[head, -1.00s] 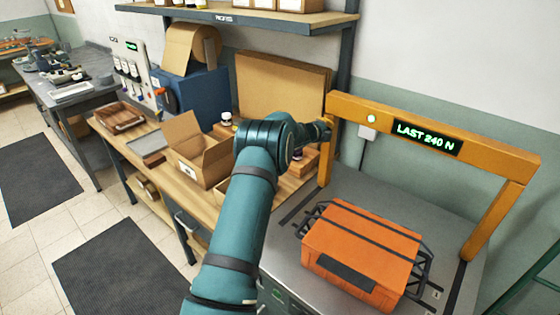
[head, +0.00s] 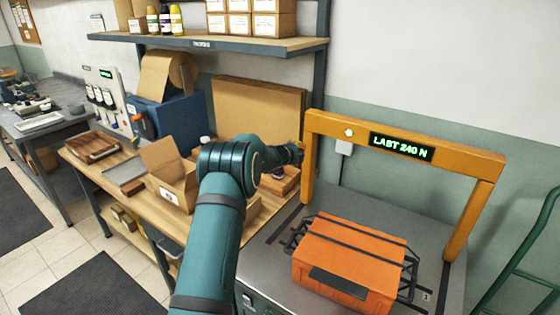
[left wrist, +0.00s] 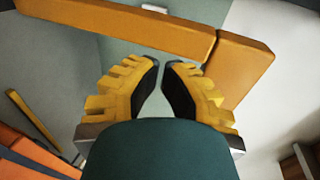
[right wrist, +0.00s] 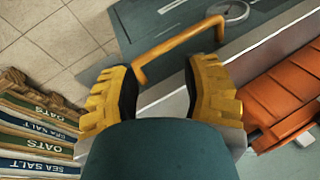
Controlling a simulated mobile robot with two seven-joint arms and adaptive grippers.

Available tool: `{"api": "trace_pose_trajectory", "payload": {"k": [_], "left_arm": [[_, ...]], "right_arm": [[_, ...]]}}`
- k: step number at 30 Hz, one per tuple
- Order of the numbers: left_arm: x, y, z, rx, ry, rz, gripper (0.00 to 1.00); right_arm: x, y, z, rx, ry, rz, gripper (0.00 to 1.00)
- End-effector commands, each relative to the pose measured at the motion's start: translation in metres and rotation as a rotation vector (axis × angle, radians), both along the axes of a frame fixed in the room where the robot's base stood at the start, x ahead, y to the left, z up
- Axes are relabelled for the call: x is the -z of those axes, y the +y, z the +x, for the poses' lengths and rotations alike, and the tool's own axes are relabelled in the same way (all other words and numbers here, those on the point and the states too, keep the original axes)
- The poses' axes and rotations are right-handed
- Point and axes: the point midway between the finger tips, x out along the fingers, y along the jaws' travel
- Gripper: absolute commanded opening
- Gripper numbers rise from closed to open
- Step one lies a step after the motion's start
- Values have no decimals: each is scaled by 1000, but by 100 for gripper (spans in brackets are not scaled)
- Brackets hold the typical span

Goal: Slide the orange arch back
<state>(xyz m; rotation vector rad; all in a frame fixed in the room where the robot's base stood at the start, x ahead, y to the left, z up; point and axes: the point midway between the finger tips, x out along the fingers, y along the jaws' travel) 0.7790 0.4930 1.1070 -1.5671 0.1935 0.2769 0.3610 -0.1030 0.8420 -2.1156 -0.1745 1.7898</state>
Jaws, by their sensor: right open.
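The orange arch (head: 326,126) stands over a grey bench top (head: 395,225), with a lit sign reading "LAST 240 N" on its crossbeam. Its beam and a post also show in the left wrist view (left wrist: 120,22). My left gripper (head: 300,153) is beside the arch's left post in the head view; whether it touches is hidden. In the left wrist view its fingertips (left wrist: 161,64) nearly meet with nothing between them, in front of the arch. My right gripper (right wrist: 160,68) is open and empty, outside the head view. An orange rod handle (right wrist: 180,45) lies beyond its fingers, apparently not held.
A strapped orange case (head: 350,255) sits on the bench top in front of the arch. A wooden table with an open carton (head: 175,180) stands left, under a loaded shelf (head: 200,43). Bags of oats and sea salt (right wrist: 40,138) are stacked left of my right gripper.

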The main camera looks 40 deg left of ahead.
Motion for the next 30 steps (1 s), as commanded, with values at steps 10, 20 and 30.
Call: {"api": "trace_pose_trajectory", "payload": {"k": [10, 20, 30], "left_arm": [[-19, -2, -57, -2, -2, 1, 0], [-27, -4, -84, -1, -2, 0, 0], [-27, -4, -85, -1, -2, 0, 0]], "right_arm": [[13, 0, 1, 0, -2, -2, 47], [15, 1, 0, -2, 1, -2, 47], [15, 1, 0, -2, 1, -2, 47]]}}
